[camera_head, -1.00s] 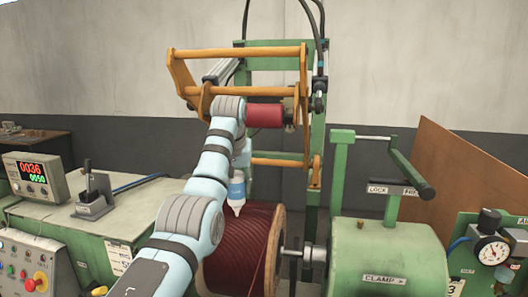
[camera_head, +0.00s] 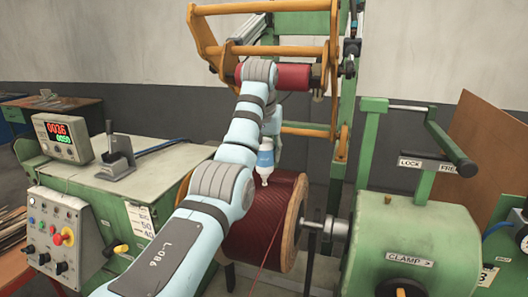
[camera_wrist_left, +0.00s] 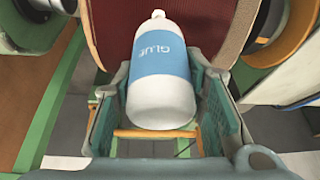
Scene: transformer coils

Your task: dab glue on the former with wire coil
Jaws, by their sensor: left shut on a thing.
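The former with wire coil (camera_head: 262,220) is a wide drum wound with dark red wire, with a tan flange on its right side. It also shows at the top of the left wrist view (camera_wrist_left: 215,30). A white glue bottle (camera_head: 265,158) with a blue label points nozzle down just above the coil. My left gripper (camera_wrist_left: 160,85) is shut on the glue bottle (camera_wrist_left: 163,75), with a finger on each side. In the head view the arm hides the gripper's fingers and part of the coil's left side. I cannot tell whether the nozzle touches the wire. My right gripper is not in view.
An orange frame (camera_head: 335,50) with a red roller (camera_head: 294,77) stands behind. A green clamp housing (camera_head: 412,245) with a lever (camera_head: 440,140) stands close on the right. A control cabinet (camera_head: 165,185) with a counter (camera_head: 62,138) is at the left.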

